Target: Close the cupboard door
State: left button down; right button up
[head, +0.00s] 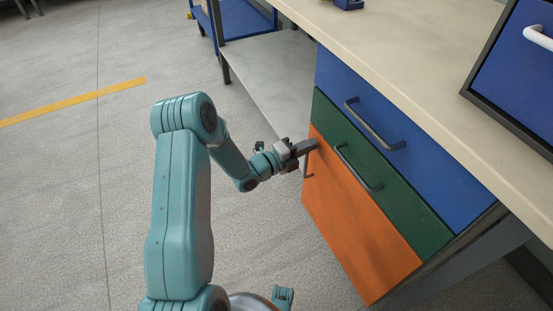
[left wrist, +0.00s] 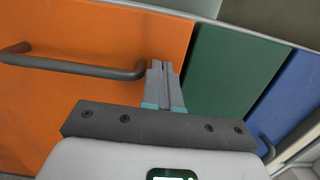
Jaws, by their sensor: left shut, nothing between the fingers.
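The orange cupboard door (head: 358,222) is the lowest front of the workbench unit, under the green drawer. It looks flush or nearly flush with the drawer; I cannot tell if a narrow gap is left. Its dark bar handle (left wrist: 75,68) shows in the left wrist view, and partly at the door's left edge in the head view. My left gripper (head: 311,146) is shut and empty, its tips at the upper left corner of the door. In the left wrist view the fingertips (left wrist: 163,68) lie over the orange face near the green; contact is unclear.
The green drawer (head: 375,165) and the blue drawer (head: 385,120) above it have protruding dark handles. The beige worktop (head: 410,60) overhangs them. A grey lower shelf (head: 270,80) stands left of the unit. The floor to the left is open, with a yellow line (head: 75,101).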

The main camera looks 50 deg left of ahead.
pick_arm(q)
jog(key=p+v, duration=0.2)
jog(key=v, duration=1.4)
jog(key=w+d+f+n+g, duration=0.2)
jog(key=d+f+n+g, duration=0.1)
jog(key=d+f+n, duration=0.25)
jog(key=w+d+f+n+g, duration=0.3)
jog(key=d+f+n, duration=0.15)
jog(key=d, duration=0.25)
jog(key=s+d+f+n+g, duration=0.3)
jog(key=s+d+n+g, duration=0.25)
jog(key=s+d, duration=0.2)
jog(key=s+d+f+n+g, duration=0.3)
jog(key=s+d+n+g, duration=0.25)
jog(key=s+d, duration=0.2)
notch_tip(320, 180, up, 29)
jog(key=s+d+n+p, duration=0.1)
jog(key=p, duration=2.8)
jog(key=shift+d+n+p, duration=0.3)
jog(key=shift+s+r, duration=0.1)
